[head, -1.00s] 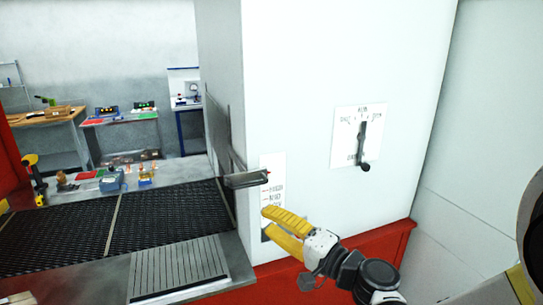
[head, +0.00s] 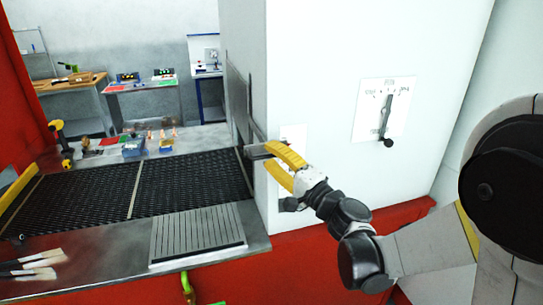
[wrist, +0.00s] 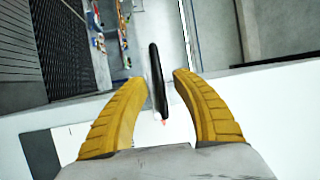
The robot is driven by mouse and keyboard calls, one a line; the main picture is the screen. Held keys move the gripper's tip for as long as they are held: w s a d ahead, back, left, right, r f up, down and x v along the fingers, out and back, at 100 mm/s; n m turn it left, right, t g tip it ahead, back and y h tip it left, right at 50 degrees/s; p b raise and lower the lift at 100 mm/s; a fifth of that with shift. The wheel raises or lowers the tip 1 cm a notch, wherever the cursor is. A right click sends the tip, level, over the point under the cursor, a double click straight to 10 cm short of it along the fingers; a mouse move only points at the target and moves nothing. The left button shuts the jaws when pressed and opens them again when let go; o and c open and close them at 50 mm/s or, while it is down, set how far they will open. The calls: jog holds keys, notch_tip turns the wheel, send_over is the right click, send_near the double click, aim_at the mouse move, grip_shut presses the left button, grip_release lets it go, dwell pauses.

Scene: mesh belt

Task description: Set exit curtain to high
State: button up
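The exit curtain handle (head: 257,152) is a dark bar that sticks out at the corner of the white housing (head: 325,60), near the end of the belt. Its white label plate (head: 293,133) is mostly hidden behind my gripper. My gripper (head: 267,154) has its yellow fingers apart at the handle. In the wrist view the black handle (wrist: 158,80) stands between the two fingers (wrist: 153,82), with a visible gap on each side. A small red mark (wrist: 164,122) shows below the handle. I cannot read the label now.
A second panel with a black lever (head: 386,120) is on the housing face to the right. The black mesh belt (head: 188,184) and a grey grate (head: 197,233) lie left of my gripper. Two brushes (head: 35,266) lie at the front left. Small items stand behind the belt.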

grip_shut()
notch_tip(320, 180, down, 7)
jog(key=b, duration=0.6)
grip_release()
jog(key=shift+r, duration=0.1)
